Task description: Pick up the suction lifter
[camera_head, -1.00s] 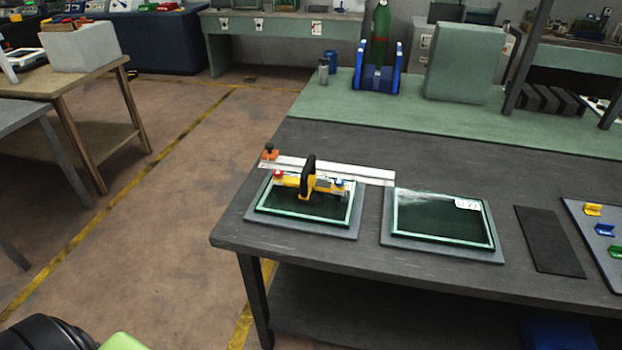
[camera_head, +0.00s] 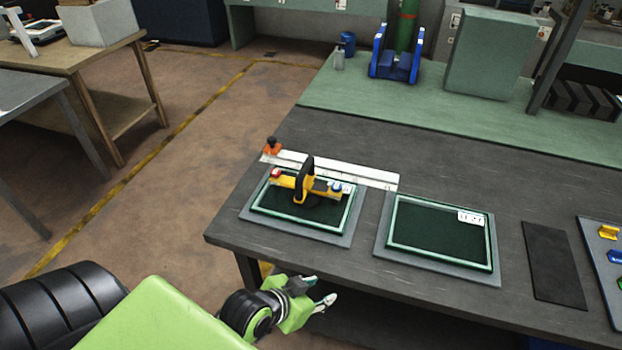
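The suction lifter (camera_head: 307,184) has a yellow body, a black upright handle and red and blue end parts. It stands on the left framed glass panel (camera_head: 262,210), which lies on a grey pad on the dark workbench. My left gripper (camera_head: 328,294) is in front of the bench's front edge, nearer to me than the lifter and clear of it. Its fingers look spread apart with nothing between them. My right gripper is out of view.
A metal ruler (camera_head: 372,177) with an orange clamp (camera_head: 271,147) lies behind the left panel. A second framed panel (camera_head: 437,232) with a label lies to its right. A black mat (camera_head: 553,264) and a tray of coloured clips (camera_head: 592,235) are farther right.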

